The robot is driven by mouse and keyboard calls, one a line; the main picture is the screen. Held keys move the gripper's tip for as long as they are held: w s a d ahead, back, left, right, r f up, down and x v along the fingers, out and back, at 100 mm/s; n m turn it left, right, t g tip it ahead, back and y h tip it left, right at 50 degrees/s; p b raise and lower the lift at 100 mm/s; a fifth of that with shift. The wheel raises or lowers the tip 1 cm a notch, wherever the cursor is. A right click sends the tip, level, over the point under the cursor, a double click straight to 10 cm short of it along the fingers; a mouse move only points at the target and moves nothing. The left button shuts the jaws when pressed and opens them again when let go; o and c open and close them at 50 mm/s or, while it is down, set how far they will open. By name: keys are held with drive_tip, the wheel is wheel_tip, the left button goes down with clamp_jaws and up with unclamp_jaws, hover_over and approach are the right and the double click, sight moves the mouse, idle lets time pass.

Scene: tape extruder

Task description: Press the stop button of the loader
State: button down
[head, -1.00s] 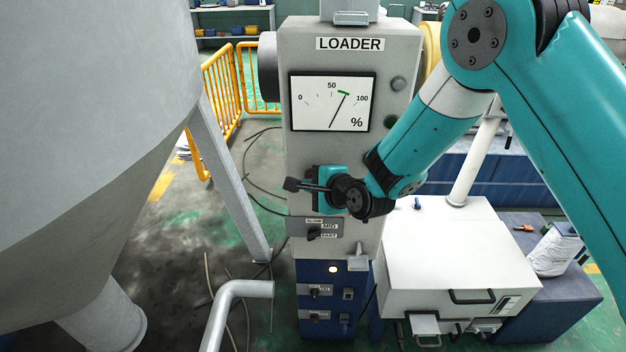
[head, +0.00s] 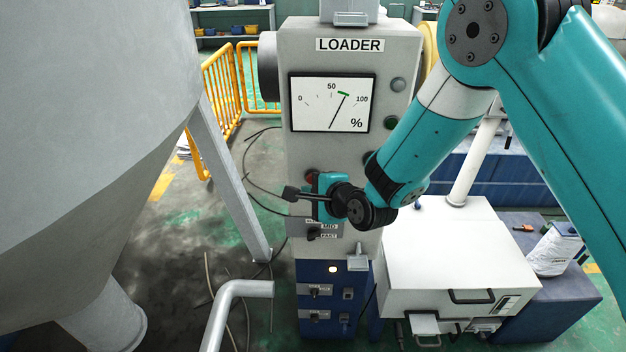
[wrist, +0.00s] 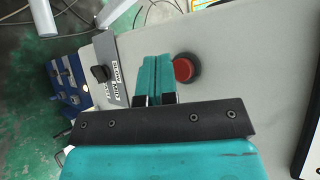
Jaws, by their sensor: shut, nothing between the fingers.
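The grey loader (head: 350,50) stands upright in the middle of the head view. Its red stop button (head: 311,175) shows just above and left of my gripper (head: 322,188), partly hidden by it. In the wrist view the red button (wrist: 184,69) sits in a dark round collar on the grey panel. My gripper (wrist: 158,62) is shut and empty, its teal fingers side by side and pointing at the panel. The fingertips lie left of the button in that view. I cannot tell whether they touch the panel.
The speed switch (head: 313,233) is just below my gripper; it also shows in the wrist view (wrist: 100,73). A green button (head: 390,122) and a dial gauge (head: 333,102) are higher on the loader. A large grey hopper (head: 90,120) fills the left; a white box (head: 440,245) stands right.

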drive_tip(key=s, duration=0.4)
drive_tip(key=shift+s+p, duration=0.3)
drive_tip(key=shift+p, duration=0.1)
drive_tip(key=shift+r, duration=0.1)
idle(0.4)
drive_tip(key=s+d+r+n+g+h, duration=0.1)
drive_tip(key=s+d+r+n+g, duration=0.3)
drive_tip(key=s+r+n, duration=0.35)
drive_tip(key=s+d+r+n+g+h, duration=0.1)
drive_tip(key=s+d+r+n+g, duration=0.2)
drive_tip(key=s+d+r+n, duration=0.35)
drive_tip(key=s+d+r+n+g+h, duration=0.1)
drive_tip(key=s+d+r+n, duration=0.1)
drive_tip(key=s, duration=0.4)
drive_tip(key=s+d+r+n+g, duration=0.2)
drive_tip(key=s+r+n, duration=0.1)
drive_tip(key=s+n, duration=0.2)
drive_tip(key=shift+s+d+h, duration=0.3)
drive_tip(key=shift+s+h, duration=0.1)
drive_tip(key=shift+r, duration=0.1)
